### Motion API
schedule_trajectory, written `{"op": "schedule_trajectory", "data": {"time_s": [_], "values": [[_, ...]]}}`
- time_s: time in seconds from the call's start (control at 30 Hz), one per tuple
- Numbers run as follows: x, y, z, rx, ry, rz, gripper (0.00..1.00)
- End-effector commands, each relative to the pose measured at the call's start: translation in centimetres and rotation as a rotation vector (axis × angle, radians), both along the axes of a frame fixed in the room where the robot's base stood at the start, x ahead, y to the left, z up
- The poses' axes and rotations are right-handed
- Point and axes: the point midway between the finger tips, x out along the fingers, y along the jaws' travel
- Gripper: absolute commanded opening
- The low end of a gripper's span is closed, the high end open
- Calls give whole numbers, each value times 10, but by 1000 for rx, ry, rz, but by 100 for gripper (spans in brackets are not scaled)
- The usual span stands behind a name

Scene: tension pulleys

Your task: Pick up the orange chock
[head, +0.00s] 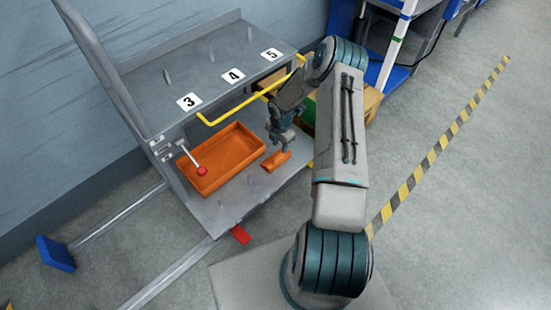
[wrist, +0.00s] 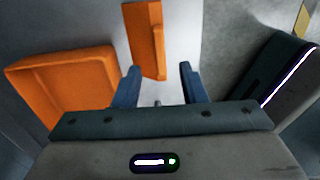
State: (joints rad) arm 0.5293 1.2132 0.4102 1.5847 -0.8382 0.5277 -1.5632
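The orange chock (head: 276,160) lies on the grey lower shelf, just right of the orange tray (head: 207,172). In the wrist view the chock (wrist: 145,40) is a long orange piece with a raised ridge, beyond the fingertips and roughly in line with the gap between them. My gripper (head: 281,143) is above the chock in the head view. In the wrist view its two blue fingers (wrist: 160,74) are apart with nothing between them. The tray (wrist: 65,75) also shows at the left of the wrist view.
An upper shelf with number cards, such as card 4 (head: 233,76), and a yellow rail (head: 235,105) overhang the lower shelf. A lever with a red knob (head: 201,171) reaches over the tray. A red block (head: 241,235) is at the shelf's front edge.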

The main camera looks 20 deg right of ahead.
Motion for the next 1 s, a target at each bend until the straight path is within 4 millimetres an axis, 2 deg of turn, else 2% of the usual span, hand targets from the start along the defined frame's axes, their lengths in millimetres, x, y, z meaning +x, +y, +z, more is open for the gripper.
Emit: {"op": "schedule_trajectory", "data": {"time_s": [0.1, 0.37, 0.6, 0.83, 0.87, 0.9, 1.0], "values": [[0, 0, -16, 3, 1, 6, 38], [-1, 1, -39, 1, 2, 5, 38], [-1, 4, -74, 2, 1, 5, 38], [0, 3, -75, 1, 0, 5, 38], [0, 3, -75, 1, 0, 5, 35], [0, 3, -75, 1, 0, 5, 24], [-1, 3, -75, 1, 0, 5, 0]]}}
